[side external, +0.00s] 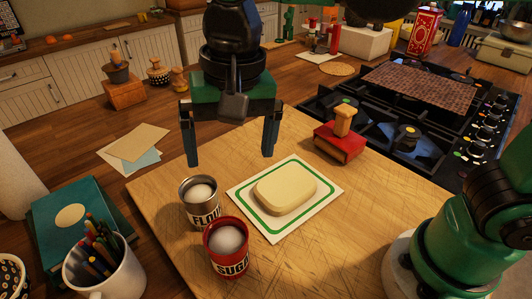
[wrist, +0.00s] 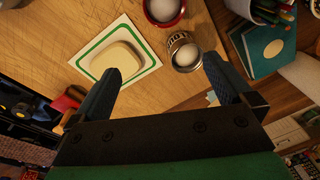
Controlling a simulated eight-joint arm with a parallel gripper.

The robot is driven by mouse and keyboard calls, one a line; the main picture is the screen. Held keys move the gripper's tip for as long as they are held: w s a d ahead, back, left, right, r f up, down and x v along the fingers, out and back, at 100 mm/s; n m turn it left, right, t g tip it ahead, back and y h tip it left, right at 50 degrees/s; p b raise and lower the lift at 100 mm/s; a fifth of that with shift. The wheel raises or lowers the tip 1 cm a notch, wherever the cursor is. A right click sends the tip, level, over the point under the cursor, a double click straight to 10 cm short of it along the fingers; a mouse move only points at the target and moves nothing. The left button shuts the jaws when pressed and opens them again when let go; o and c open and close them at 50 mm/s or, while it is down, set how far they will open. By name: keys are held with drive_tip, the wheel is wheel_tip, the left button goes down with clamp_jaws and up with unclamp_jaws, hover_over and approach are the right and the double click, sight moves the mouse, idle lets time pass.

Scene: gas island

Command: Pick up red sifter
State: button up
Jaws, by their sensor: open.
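A red can lettered SUGA (side external: 228,262), the likely red sifter, stands upright on the wooden board at the front, with a white ball-like top in its mouth. It also shows at the top edge of the wrist view (wrist: 149,14), partly cut off. A metal can lettered FLOU (side external: 200,212) stands just behind it, with a similar white top. My gripper (side external: 230,158) is open and empty, pointing down above the back of the board, behind both cans. In the wrist view the metal can lies just beyond my fingertips (wrist: 164,66), with the red can farther off.
A pale butter-like block (side external: 286,192) lies on a green-bordered card (side external: 325,212) right of the cans. A red block with a wooden knob (side external: 338,146) stands at the board's back right, beside the stove (side external: 408,137). A pencil mug (side external: 110,272) and teal book (side external: 72,215) are left.

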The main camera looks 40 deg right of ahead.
sight(225, 235)
drive_tip(key=shift+m+g+h, duration=0.3)
drive_tip(key=shift+m+g, duration=0.2)
drive_tip(key=shift+m, duration=0.1)
drive_tip(key=a+f, duration=0.1)
drive_tip(key=f, duration=0.2)
drive_tip(key=a+f, duration=0.1)
drive_tip(key=f, duration=0.3)
drive_tip(key=s+a+f, duration=0.1)
drive_tip(key=f, duration=0.3)
drive_tip(key=shift+s+a, duration=0.1)
drive_tip(key=shift+a, duration=0.2)
drive_tip(key=shift+f, duration=3.2)
drive_tip(key=shift+c, duration=0.2)
drive_tip(key=c, duration=0.9)
drive_tip(key=shift+c, duration=0.2)
wheel_tip(225, 235, up, 20)
